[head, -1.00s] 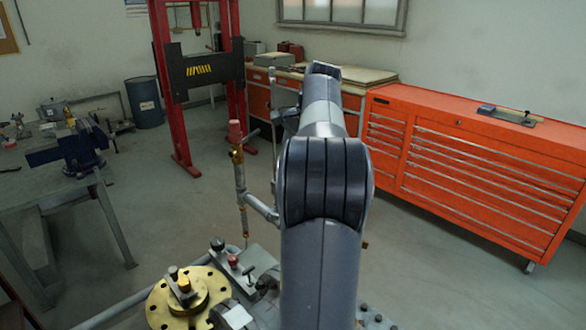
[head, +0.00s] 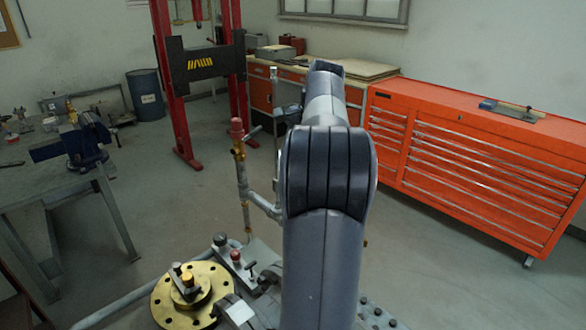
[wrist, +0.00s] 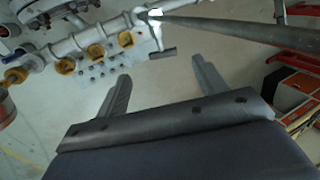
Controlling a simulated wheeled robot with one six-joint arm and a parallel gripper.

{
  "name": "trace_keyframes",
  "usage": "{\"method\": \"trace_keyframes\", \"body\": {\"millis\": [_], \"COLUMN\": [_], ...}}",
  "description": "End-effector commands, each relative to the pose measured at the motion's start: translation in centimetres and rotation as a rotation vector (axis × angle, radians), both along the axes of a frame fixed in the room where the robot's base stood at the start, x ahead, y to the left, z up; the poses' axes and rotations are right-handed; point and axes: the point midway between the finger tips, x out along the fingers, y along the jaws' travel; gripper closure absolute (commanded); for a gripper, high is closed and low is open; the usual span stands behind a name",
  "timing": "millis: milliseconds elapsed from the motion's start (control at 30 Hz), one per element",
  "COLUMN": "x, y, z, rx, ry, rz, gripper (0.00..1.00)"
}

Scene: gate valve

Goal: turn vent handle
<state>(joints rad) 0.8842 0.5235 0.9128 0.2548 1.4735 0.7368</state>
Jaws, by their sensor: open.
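My gripper (wrist: 161,68) is open in the wrist view, its two grey fingers apart with nothing between them. A small grey lever (wrist: 163,53) shows just beyond the fingertips, below a long grey pipe; it may be the vent handle, but I cannot be sure. In the head view a thin upright pipe (head: 243,190) has a red top (head: 236,128) and a brass fitting, with a small lever (head: 254,133) at its upper right. My arm hides the gripper in the head view. No contact between fingers and lever is visible.
A brass flange (head: 205,300) and other pipework stand at the front. A long pipe (wrist: 225,28) crosses the top of the wrist view. An orange tool cabinet (head: 470,165) stands right, a red press frame (head: 175,100) behind, a workbench (head: 40,165) left. Open floor lies between.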

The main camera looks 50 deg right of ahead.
Motion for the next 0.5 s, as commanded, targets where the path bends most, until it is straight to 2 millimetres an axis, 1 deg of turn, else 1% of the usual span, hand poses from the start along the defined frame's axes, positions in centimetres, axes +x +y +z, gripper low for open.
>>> {"method": "trace_keyframes", "body": {"millis": [33, 300, 500], "x": [0.3, 2.0, 2.9], "y": [0.1, 0.0, -0.1], "z": [-1.0, -5.8, -8.1], "rx": [0.004, 0.003, 0.002], "ry": [0.003, 0.004, 0.002], "rz": [0.001, 0.001, 0.002], "gripper": [0.32, 0.32, 0.32]}}
